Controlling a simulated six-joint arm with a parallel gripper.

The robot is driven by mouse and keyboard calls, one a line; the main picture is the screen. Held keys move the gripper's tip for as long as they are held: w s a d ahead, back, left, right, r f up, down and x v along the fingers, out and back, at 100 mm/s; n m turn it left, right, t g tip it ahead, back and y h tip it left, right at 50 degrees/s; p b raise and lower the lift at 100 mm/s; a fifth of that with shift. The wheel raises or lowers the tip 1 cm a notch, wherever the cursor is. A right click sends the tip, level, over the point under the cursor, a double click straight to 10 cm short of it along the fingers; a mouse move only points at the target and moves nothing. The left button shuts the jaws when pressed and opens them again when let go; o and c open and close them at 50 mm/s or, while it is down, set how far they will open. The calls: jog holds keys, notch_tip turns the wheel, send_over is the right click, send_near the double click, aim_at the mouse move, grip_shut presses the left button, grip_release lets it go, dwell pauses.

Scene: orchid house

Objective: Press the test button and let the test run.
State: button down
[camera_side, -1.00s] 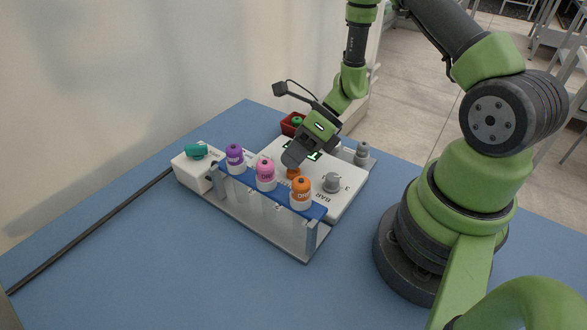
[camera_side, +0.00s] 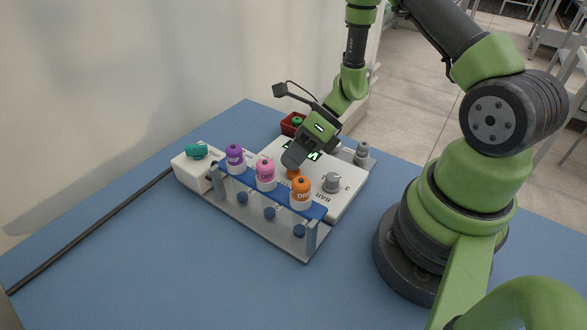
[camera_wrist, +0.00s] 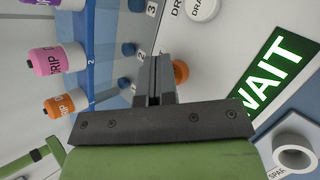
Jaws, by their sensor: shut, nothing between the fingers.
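The white test unit (camera_side: 345,200) stands on the blue table. Its orange button (camera_side: 293,174) is under my gripper's tip, and it also shows in the wrist view (camera_wrist: 181,72), partly behind the fingers. My gripper (camera_side: 290,163) is shut and empty, pointing down at the button; I cannot tell whether it is pressed down. The green display (camera_wrist: 279,67) reads "WAIT" in the wrist view, with its start cut off by my gripper. In the side view my gripper hides part of it.
A blue-topped rack (camera_side: 270,193) in front holds purple (camera_side: 235,158), pink (camera_side: 266,174) and orange (camera_side: 301,193) drippers. Dark blue discs (camera_side: 269,213) show below. A grey knob (camera_side: 331,182), grey spare holder (camera_side: 362,153) and red tray (camera_side: 288,126) are close by.

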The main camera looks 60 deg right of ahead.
jog(key=shift+r, duration=0.75)
jog(key=shift+r, duration=2.5)
jog(key=s+a+r+n+t+h, duration=0.1)
jog(key=s+a+r+n+h, duration=0.1)
jog(key=s+r+n, duration=0.4)
jog(key=s+a+r+n+t+h, duration=0.2)
jog(key=s+r+n+h, duration=0.2)
jog(key=r+n, duration=1)
jog(key=s+n, duration=0.3)
jog(key=n, duration=0.4)
jog(key=shift+s+r+n, duration=0.25)
jog(key=shift+s+n, duration=0.05)
jog(key=shift+n, duration=0.1)
